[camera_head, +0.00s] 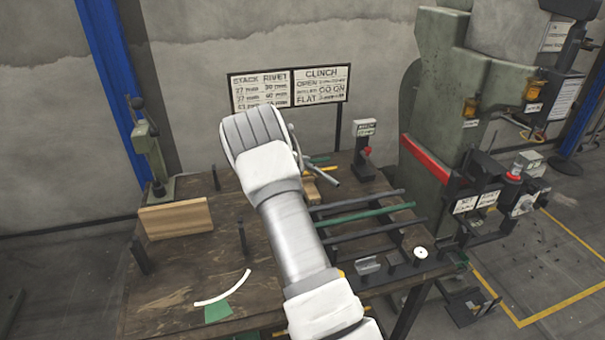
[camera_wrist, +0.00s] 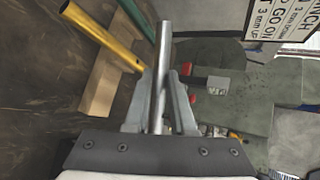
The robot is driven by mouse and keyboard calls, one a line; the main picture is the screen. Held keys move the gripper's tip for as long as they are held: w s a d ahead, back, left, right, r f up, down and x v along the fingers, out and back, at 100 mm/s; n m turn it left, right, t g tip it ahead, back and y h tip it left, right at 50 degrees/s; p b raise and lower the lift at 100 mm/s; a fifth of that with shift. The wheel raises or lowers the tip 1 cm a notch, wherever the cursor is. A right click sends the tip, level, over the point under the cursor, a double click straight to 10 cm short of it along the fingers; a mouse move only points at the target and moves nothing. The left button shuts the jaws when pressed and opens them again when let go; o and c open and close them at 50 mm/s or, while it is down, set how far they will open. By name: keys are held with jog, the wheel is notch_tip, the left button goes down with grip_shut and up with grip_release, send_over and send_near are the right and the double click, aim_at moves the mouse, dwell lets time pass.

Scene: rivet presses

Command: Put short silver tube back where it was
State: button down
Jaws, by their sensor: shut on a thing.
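The short silver tube (camera_wrist: 163,50) is between the two fingers of my gripper (camera_wrist: 162,85) in the wrist view. The gripper is shut on it, and the tube's free end points up in that picture. In the head view my own arm hides most of the gripper; a silver tube end (camera_head: 330,173) shows just right of it, above the workbench. A light wooden block (camera_wrist: 100,85) lies below, with a yellow tube (camera_wrist: 100,35) and a green tube (camera_wrist: 135,18) over it. The wooden block also shows in the head view (camera_head: 313,190).
The workbench (camera_head: 180,275) carries a rack with dark bars and a green bar (camera_head: 365,213) at right. A wooden board (camera_head: 176,218) and a small press (camera_head: 150,155) stand left. A small labelled stand (camera_head: 364,150) is behind. A large green press (camera_head: 450,110) stands right.

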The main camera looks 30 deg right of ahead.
jog(key=shift+f, duration=2)
jog(key=shift+f, duration=0.15)
jog(key=shift+f+b, duration=0.1)
jog(key=shift+b, duration=0.35)
jog(key=c, duration=0.8)
grip_release()
jog(key=shift+o, duration=0.2)
